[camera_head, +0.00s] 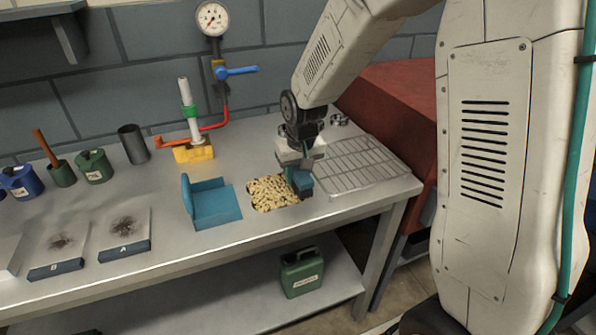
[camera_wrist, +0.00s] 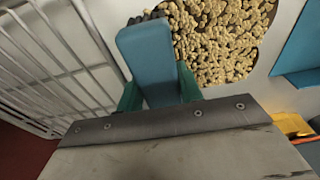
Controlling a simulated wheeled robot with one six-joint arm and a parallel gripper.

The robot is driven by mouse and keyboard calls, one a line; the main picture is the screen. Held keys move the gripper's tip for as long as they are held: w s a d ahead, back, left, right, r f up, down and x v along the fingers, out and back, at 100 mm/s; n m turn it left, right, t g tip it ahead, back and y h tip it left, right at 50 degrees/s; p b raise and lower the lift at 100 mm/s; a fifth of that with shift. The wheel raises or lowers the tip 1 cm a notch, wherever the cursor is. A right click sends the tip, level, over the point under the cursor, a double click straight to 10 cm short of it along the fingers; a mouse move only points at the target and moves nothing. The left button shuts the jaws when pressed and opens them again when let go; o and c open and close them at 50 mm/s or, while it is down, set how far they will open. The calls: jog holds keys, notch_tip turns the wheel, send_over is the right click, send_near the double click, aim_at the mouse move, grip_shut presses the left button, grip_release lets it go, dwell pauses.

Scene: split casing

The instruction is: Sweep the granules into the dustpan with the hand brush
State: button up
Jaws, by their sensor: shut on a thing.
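The tan granules (camera_head: 270,194) lie in a patch on the grey bench. They also fill the upper part of the wrist view (camera_wrist: 215,40). The blue dustpan (camera_head: 214,204) sits left of the granules; its edge shows at the right of the wrist view (camera_wrist: 302,48). My gripper (camera_head: 295,172) is at the right edge of the granules. It is shut on the blue hand brush (camera_head: 303,182), whose blue body shows large in the wrist view (camera_wrist: 148,62). Dark bristles show beyond it, beside the granules. Whether they touch the bench is unclear.
A wire rack (camera_head: 356,165) lies right of the brush. A yellow-based stand (camera_head: 193,152) with a red pipe and blue-handled valve stands behind the dustpan. Labelled trays (camera_head: 124,235), cups and cans are at the left. A green can (camera_head: 301,272) stands on the lower shelf.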

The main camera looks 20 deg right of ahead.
aim_at(276, 189)
jog(key=shift+a+f, duration=0.15)
dwell(0.3)
jog(key=shift+a+f, duration=0.1)
jog(key=shift+a, duration=0.5)
jog(key=shift+a, duration=0.1)
jog(key=shift+s+a, duration=0.1)
jog(key=shift+a, duration=0.55)
jog(key=shift+a, duration=0.1)
jog(key=shift+a, duration=0.65)
jog(key=shift+a, duration=0.1)
jog(key=shift+a, duration=0.6)
jog(key=shift+a, duration=0.1)
